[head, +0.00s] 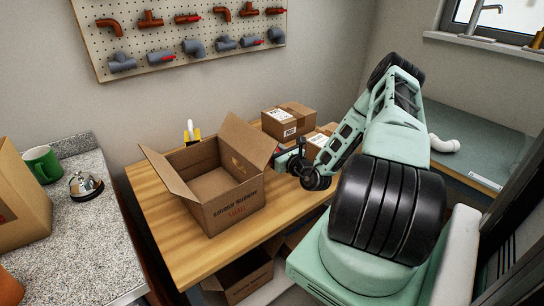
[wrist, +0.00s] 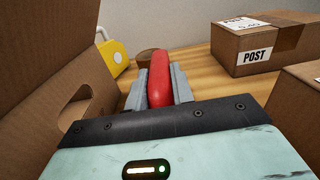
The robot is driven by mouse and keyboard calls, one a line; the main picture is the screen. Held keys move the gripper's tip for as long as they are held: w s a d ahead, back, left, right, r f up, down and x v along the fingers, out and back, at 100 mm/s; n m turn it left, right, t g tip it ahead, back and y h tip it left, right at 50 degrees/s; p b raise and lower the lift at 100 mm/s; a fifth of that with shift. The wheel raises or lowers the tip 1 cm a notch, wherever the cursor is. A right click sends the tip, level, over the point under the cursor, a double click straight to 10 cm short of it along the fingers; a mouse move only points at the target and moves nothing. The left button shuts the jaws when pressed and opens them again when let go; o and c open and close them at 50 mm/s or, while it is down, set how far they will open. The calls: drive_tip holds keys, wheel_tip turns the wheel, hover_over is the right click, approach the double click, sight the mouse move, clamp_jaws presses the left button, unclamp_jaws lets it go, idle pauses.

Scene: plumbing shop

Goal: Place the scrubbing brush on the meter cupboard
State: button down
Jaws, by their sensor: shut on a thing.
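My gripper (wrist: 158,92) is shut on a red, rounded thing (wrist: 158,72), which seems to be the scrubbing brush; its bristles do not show. In the head view my gripper (head: 284,157) is just right of the open cardboard box, above the wooden bench, and only a sliver of red shows. A small brown piece (wrist: 146,56) shows behind the red thing; I cannot tell if it belongs to it. A low grey-green unit (head: 480,152) under the window at the right may be the meter cupboard; my arm hides part of it.
The open cardboard box (head: 222,203) stands on the bench (head: 160,205), its wall close left of my gripper. Taped parcels (head: 289,119) stand behind, one marked POST (wrist: 262,48). A yellow thing (wrist: 114,58) is behind the box. A white pipe bend (head: 444,143) lies on the grey-green top.

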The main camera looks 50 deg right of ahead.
drive_tip(key=shift+f, duration=1.7)
drive_tip(key=shift+f, duration=0.1)
drive_tip(key=c, duration=1.2)
unclamp_jaws()
drive_tip(key=shift+s, duration=0.1)
